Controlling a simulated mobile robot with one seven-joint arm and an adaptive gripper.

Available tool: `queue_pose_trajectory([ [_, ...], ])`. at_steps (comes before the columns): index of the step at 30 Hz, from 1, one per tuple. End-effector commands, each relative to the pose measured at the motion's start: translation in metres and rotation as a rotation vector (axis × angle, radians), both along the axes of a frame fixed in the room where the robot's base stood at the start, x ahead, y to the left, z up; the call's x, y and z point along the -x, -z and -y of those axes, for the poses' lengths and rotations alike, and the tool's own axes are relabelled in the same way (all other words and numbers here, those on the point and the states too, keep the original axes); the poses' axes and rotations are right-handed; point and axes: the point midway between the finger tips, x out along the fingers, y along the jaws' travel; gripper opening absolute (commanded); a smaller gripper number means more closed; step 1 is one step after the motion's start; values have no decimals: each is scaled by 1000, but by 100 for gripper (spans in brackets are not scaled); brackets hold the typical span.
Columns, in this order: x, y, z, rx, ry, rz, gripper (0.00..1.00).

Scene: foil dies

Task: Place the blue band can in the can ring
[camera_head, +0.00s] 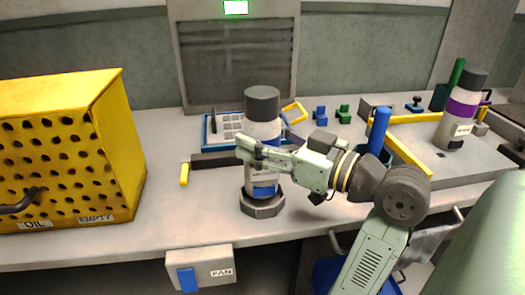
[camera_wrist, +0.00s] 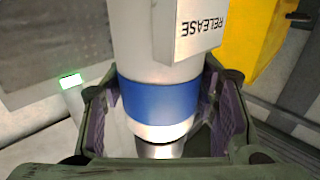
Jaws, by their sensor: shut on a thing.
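The blue band can (camera_head: 263,130) is white with a dark grey cap and stands upright on the left-centre of the bench. My gripper (camera_head: 258,154) is shut on its middle from the right and hides part of it. In the wrist view the can's blue band (camera_wrist: 160,103) lies between the finger pads of my gripper (camera_wrist: 165,115), with a "RELEASE" label block above it. The can ring (camera_head: 262,208) is a dark grey many-sided ring directly below the can. The can's lower end appears inside the ring; whether it rests on the bottom is hidden.
A yellow perforated box (camera_head: 60,150) stands at left. A blue-edged tray (camera_head: 222,128) and a dark bar (camera_head: 220,159) lie behind the can. A purple band can (camera_head: 461,108) and a blue cylinder (camera_head: 378,130) stand at right. The front bench left of the ring is clear.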

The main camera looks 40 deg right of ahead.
Motion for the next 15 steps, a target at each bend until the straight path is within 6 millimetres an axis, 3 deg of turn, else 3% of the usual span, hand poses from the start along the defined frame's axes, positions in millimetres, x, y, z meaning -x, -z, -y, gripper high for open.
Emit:
queue_pose_trajectory([
  [9,0,31,0,-2,0,1,7],
  [15,0,34,0,2,0,1,7],
])
